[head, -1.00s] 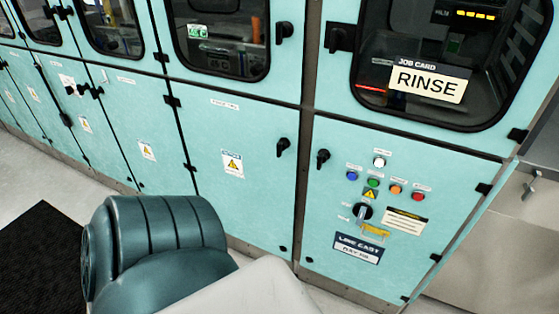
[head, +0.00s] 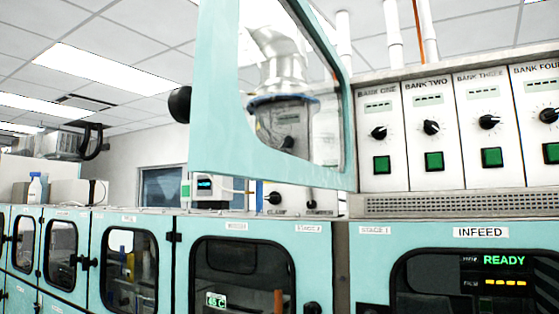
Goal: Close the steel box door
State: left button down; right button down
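A pale turquoise door (head: 225,125) with a large rounded window stands out in the upper middle of the head view. It appears swung open towards me, with its top cut off by the picture edge. A round black knob (head: 180,104) shows at its left edge. I cannot tell for sure whether it is the steel box door, and I see no separate steel box. A shiny metal vessel (head: 279,75) shows through its window. Neither of my grippers is in view.
Turquoise cabinets (head: 345,233) with dark windows and black handles run along the bottom. White control panels (head: 432,130) with dials and green buttons stand at the right. A white bottle (head: 35,187) stands far left. Ceiling and open air fill the upper left.

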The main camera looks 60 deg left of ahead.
aim_at(222, 142)
jog(key=k+j+u, duration=0.1)
jog(key=j+u, duration=0.35)
jog(key=j, duration=1.05)
